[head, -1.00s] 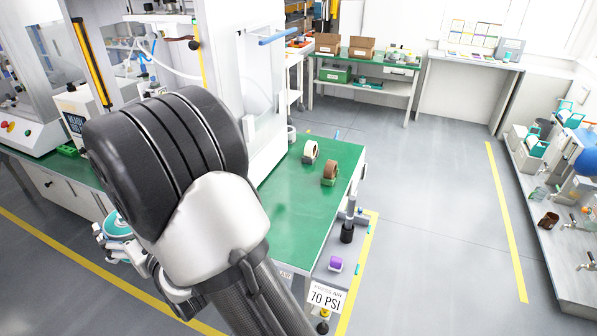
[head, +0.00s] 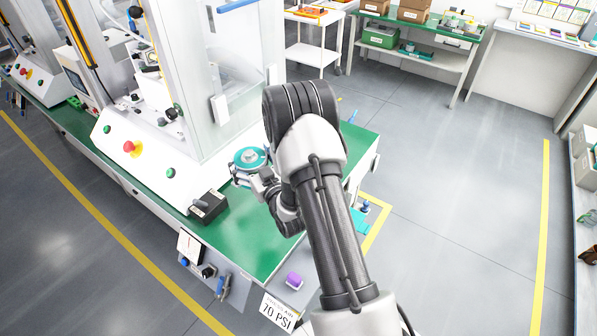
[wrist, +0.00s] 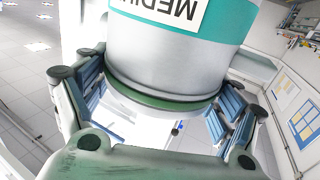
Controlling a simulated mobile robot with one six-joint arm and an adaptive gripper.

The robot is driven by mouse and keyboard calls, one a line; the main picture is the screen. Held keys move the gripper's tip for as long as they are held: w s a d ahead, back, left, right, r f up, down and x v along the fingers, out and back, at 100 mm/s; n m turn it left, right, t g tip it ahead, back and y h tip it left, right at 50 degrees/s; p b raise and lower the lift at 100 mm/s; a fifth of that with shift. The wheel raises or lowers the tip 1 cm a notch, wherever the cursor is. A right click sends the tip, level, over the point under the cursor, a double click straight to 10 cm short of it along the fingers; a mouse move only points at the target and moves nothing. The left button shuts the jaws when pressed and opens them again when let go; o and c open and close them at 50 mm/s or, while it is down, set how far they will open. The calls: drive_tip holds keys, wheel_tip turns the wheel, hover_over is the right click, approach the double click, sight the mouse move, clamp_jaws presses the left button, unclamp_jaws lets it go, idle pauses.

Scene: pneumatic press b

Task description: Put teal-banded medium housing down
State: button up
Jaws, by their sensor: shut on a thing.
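The teal-banded medium housing (head: 250,156) is held by my gripper (head: 251,176), its round teal top facing up. It appears over the green bench top, just right of the press. In the wrist view the housing (wrist: 170,62) is a silver cylinder with a teal band and a white label reading upside down. The blue-padded fingers of my gripper (wrist: 158,95) close on its lower part from both sides. Its top is cut off in that view. The height of the housing above the bench cannot be told.
The green bench (head: 250,235) has free room in front of the housing. The press (head: 195,75) with its buttons stands close on the left. A small black box (head: 208,206) sits at the bench front. A purple item (head: 294,281) and the 70 PSI sign (head: 279,312) are at the near end.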

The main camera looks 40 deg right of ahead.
drive_tip(key=s+d+f, duration=0.2)
drive_tip(key=d+f, duration=0.4)
drive_tip(key=f, duration=0.1)
drive_tip(key=shift+h, duration=0.3)
drive_tip(key=shift+a+f+b, duration=0.15)
drive_tip(key=shift+f+b, duration=2.45)
drive_tip(key=shift+f, duration=7)
drive_tip(key=shift+f, duration=0.15)
drive_tip(key=o, duration=1.5)
drive_tip(key=shift+f, duration=0.1)
